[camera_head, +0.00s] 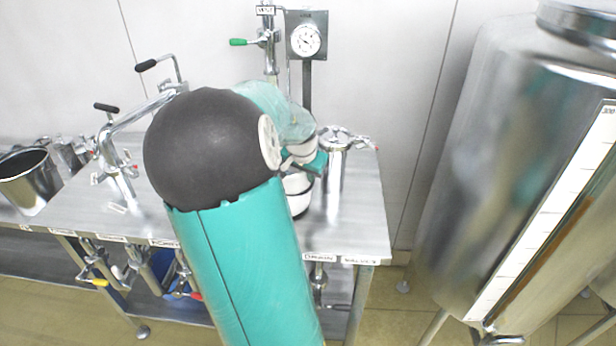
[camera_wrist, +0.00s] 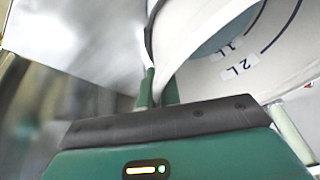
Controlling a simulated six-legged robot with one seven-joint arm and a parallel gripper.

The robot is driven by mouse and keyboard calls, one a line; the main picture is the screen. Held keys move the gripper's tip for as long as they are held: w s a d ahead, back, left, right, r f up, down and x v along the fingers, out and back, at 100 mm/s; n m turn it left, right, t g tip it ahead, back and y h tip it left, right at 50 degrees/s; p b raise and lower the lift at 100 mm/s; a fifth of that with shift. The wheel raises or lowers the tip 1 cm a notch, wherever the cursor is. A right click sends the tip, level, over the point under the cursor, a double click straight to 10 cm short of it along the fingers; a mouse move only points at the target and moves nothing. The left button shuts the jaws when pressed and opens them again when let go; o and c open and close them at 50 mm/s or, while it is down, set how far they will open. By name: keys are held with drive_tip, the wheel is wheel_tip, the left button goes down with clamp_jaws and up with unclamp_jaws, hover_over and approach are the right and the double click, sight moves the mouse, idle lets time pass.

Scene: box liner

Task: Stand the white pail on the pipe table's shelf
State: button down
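The white pail (camera_head: 298,192) with a dark band shows partly behind my arm, over the right part of the steel pipe table (camera_head: 350,215). In the wrist view the pail (camera_wrist: 185,50) is very close, its inside marked 1L and 2L. My gripper (camera_wrist: 158,90) has its two green fingers close together, one on each side of the pail's wall, and appears shut on it. In the head view my gripper (camera_head: 312,162) is mostly hidden. Whether the pail touches the tabletop cannot be told. The table's lower shelf (camera_head: 40,262) shows at left; my arm hides much of it.
A steel canister (camera_head: 335,170) stands right beside the pail. A gauge (camera_head: 306,40) and a green-handled valve (camera_head: 268,42) rise behind. Bent pipes (camera_head: 120,150) and a steel pot (camera_head: 28,180) are at left. Valves hang below the tabletop's front. A large steel tank (camera_head: 500,150) stands at right.

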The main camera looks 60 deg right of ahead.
drive_tip(key=shift+f, duration=0.45)
drive_tip(key=c, duration=1.6)
unclamp_jaws()
drive_tip(key=shift+f, duration=0.1)
drive_tip(key=v, duration=1.2)
